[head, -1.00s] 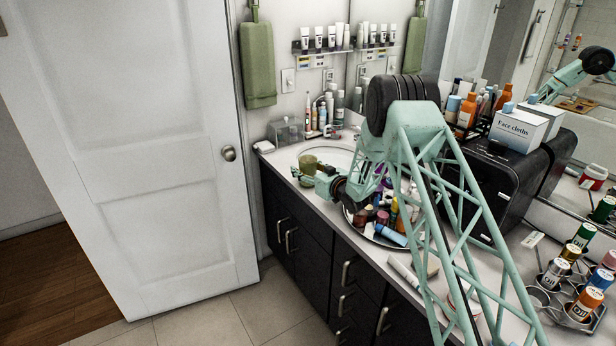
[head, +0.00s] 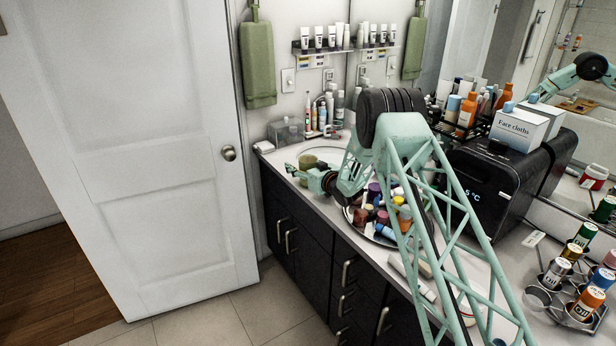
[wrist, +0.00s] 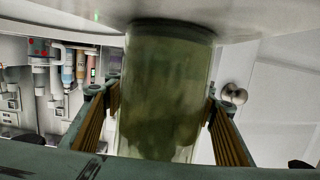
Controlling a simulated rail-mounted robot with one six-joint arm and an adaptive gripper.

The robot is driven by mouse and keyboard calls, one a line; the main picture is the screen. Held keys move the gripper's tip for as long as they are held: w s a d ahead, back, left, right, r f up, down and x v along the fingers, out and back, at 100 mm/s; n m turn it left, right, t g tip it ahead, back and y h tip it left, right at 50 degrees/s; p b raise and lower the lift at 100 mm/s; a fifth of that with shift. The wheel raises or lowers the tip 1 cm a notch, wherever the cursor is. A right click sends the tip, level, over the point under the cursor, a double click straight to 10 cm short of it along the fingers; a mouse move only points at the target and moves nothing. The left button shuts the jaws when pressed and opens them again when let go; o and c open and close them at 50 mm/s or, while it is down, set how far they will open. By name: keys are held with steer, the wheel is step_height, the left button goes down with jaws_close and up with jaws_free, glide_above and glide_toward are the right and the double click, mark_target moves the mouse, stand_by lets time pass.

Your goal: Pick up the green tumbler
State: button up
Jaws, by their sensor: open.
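The green tumbler (head: 307,160) stands upright on the counter at the near edge of the sink, partly hidden by my gripper in the head view. It is translucent green glass. In the wrist view, which looks upside down, the tumbler (wrist: 165,90) fills the middle, with its base against the pale counter at the top. My gripper (wrist: 163,122) is open, with one finger on each side of the tumbler. A gap shows between the right finger and the glass; the left finger is very near it, and I cannot tell if it touches. My gripper also shows in the head view (head: 298,172).
A round tray of mixed bottles (head: 352,216) lies under my arm. A clear box (head: 284,132) and upright bottles stand behind the sink. A black cooler (head: 490,190) carries a face cloths box (head: 519,127). A white door (head: 150,150) is left of the counter.

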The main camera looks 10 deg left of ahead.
steer(key=shift+c, duration=0.4)
steer(key=c, duration=1.3)
jaws_close()
